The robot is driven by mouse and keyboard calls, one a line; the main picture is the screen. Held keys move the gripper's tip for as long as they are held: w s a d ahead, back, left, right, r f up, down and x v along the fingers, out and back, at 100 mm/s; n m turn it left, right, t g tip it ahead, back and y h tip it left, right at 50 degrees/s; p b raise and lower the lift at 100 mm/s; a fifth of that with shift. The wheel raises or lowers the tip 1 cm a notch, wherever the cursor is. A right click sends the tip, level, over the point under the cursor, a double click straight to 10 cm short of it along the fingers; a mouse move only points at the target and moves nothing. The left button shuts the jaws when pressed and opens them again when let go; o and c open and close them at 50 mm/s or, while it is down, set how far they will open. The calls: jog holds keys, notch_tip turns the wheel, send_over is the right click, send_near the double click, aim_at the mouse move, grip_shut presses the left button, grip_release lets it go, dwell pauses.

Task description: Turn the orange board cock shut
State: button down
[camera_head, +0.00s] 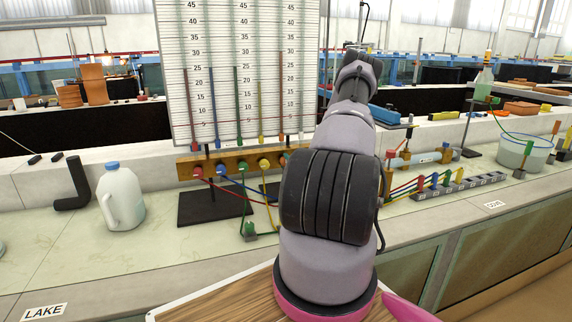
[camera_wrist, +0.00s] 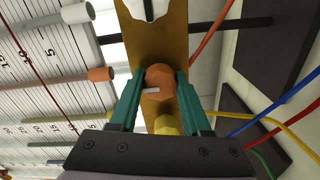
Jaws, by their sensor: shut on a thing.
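The orange board cock (camera_wrist: 161,77) is a rounded orange knob on the brown wooden strip in the wrist view, with a short pale lever pointing left. My gripper (camera_wrist: 157,90) has its two teal fingers on either side of the knob, closed on it. In the head view, my arm hides the gripper and the orange cock. The manometer board (camera_head: 230,60) stands upright with coloured columns. Its brown strip (camera_head: 186,168) carries a red cock (camera_head: 197,172), a blue cock (camera_head: 221,170) and a yellow cock (camera_head: 264,164).
The yellow cock (camera_wrist: 167,126) sits close to my fingers in the wrist view. Coloured hoses run along the bench at right. A white jug (camera_head: 121,202) stands at left; a clear bucket (camera_head: 524,155) and a grey block with coloured fittings (camera_head: 455,187) are at right.

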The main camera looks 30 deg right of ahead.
jog(key=shift+f, duration=0.1)
jog(key=shift+c, duration=1.9)
grip_release()
jog(key=v, duration=1.1)
